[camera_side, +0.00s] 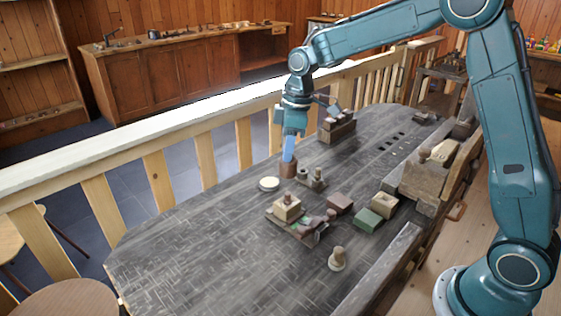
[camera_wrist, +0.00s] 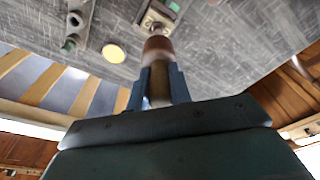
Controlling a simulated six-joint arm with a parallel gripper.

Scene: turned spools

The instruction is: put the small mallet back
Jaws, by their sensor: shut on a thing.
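My gripper (camera_side: 289,156) is above the far left part of the dark table, its blue fingers pointing down. It is shut on a brown, round-ended piece (camera_side: 288,170), which looks like the small mallet. In the wrist view my gripper (camera_wrist: 158,90) has a finger on each side of the paler shaft, and the wider reddish-brown head (camera_wrist: 157,49) sticks out past the fingertips. The head hangs low over the table; I cannot tell if it touches. A wooden block with upright pegs (camera_side: 312,181) is close to its right.
A pale disc (camera_side: 268,184) lies just left of the held piece. A wooden rack (camera_side: 337,130) stands behind. A tray with a block and spools, a green block (camera_side: 368,220) and a lone spool (camera_side: 338,260) are nearer. The table's left front is bare.

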